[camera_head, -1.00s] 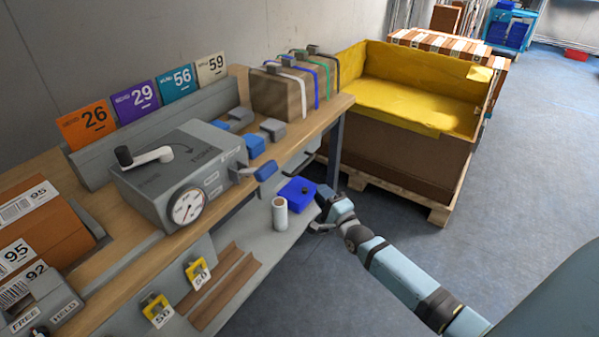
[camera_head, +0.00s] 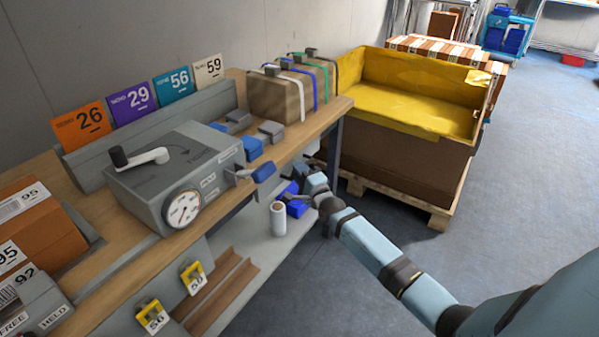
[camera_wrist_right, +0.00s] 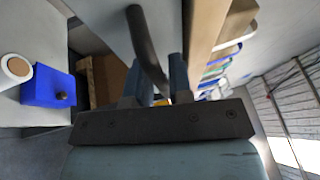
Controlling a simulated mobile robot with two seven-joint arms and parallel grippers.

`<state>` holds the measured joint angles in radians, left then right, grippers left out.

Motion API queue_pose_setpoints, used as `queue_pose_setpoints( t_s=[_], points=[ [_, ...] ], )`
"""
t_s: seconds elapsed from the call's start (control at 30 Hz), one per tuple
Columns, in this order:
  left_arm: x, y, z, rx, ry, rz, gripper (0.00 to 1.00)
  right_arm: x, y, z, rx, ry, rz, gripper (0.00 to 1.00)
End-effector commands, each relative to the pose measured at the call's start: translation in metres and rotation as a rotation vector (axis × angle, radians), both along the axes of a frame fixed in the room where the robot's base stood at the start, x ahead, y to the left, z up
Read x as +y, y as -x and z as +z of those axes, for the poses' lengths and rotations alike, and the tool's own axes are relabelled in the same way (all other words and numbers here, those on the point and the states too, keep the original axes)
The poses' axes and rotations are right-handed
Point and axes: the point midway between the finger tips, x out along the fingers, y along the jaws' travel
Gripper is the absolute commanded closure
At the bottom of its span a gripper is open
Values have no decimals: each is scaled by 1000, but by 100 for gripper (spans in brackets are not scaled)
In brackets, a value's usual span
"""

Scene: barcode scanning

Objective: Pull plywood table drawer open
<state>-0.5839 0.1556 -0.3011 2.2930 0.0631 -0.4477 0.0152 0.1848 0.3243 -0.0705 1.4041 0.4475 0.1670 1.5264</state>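The plywood table (camera_head: 334,108) runs along the wall at the left of the head view. My right gripper (camera_head: 303,176) is at the table's right end, just below the top's edge, partly hidden by its own wrist. In the right wrist view a dark curved handle bar (camera_wrist_right: 147,48) stands off a grey panel (camera_wrist_right: 105,22) under the plywood edge. The fingers of my right gripper (camera_wrist_right: 157,78) are apart, with the bar running between them; I cannot tell whether they touch it. The drawer's front is hidden in the head view. My left gripper is out of view.
On the lower shelf stand a white roll (camera_head: 278,218) and a blue box (camera_head: 297,206), close to my right wrist. A yellow-lined crate (camera_head: 405,160) on a pallet stands to the right. A grey crank machine (camera_head: 172,178) sits on the table. The floor in front is clear.

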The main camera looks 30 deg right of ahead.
Motion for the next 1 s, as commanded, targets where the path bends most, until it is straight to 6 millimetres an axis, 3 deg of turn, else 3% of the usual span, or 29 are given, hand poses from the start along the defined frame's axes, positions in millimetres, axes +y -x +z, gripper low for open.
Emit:
queue_pose_setpoints(
  t_s=[0.1, 0.47, 0.53, 0.6, 1.0],
  points=[
    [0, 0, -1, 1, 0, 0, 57, 0, 0, 0, 0, 0, 0, 100],
    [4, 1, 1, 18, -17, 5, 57, -4, 10, 1, 2, 0, 0, 100],
    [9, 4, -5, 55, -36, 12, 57, -8, 19, 2, 4, 2, 0, 100],
    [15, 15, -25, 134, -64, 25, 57, -13, 31, 3, 4, 1, 0, 100],
    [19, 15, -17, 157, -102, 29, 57, -46, 113, 2, 5, 2, 1, 100]
  ],
)
